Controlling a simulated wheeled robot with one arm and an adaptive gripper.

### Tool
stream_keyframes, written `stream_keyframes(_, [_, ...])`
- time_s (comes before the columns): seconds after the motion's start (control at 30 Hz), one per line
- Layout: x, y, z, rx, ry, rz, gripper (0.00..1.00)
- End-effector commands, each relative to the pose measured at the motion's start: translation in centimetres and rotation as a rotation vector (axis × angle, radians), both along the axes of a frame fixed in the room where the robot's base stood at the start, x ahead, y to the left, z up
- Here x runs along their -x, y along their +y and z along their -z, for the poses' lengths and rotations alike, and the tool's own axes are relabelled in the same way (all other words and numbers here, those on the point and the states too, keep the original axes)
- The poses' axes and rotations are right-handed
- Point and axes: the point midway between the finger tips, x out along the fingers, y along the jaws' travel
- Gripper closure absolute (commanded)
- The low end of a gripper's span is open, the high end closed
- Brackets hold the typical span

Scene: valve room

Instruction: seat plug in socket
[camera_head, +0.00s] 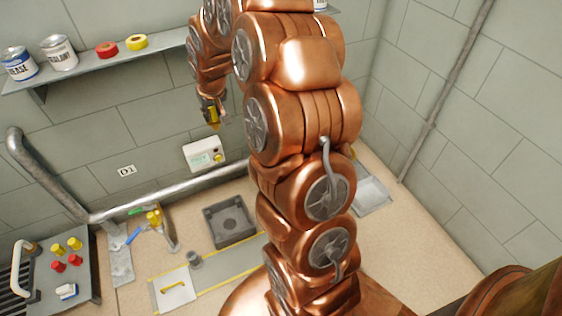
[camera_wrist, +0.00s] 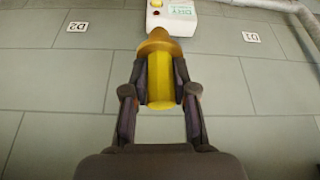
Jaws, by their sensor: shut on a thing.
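My gripper (camera_wrist: 160,104) is shut on a yellow plug (camera_wrist: 160,78) with a tapered brownish-gold end, seen close up in the wrist view. In the head view my gripper (camera_head: 211,113) hangs before the wall with the yellow plug (camera_head: 213,124) pointing down. The plug is above and apart from a white wall box (camera_head: 204,155) with green lettering and a small yellowish round part, which may be the socket. The white box also shows in the wrist view (camera_wrist: 172,17), beyond the plug's tip. The plug's tip hides part of the box's edge there.
A shelf (camera_head: 95,71) with cans and red and yellow rings is on the wall. A silver pipe (camera_head: 170,190) runs below the box. A tray (camera_head: 60,276) with yellow and red pieces stands lower left. A dark square basin (camera_head: 230,240) is on the floor.

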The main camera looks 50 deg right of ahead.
Motion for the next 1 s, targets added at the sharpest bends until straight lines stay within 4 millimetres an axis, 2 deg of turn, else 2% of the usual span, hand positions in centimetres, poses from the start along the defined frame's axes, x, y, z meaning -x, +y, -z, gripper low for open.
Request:
stream_keyframes(0.03, [0.5,-1.8,3.1,-0.002,0.001,0.025,1.0])
stream_keyframes(0.27, [3.0,-8.6,11.5,-0.005,0.002,0.114,1.0])
stream_keyframes(0.5, [6.5,-15.0,19.5,-0.01,-0.004,0.203,1.0])
stream_keyframes(0.7, [8.6,-18.2,23.6,-0.011,-0.01,0.249,1.0])
stream_keyframes(0.8, [9.3,-19.0,24.5,-0.011,-0.011,0.261,1.0])
stream_keyframes(1.0, [9.5,-19.3,25.0,-0.012,-0.012,0.266,1.0])
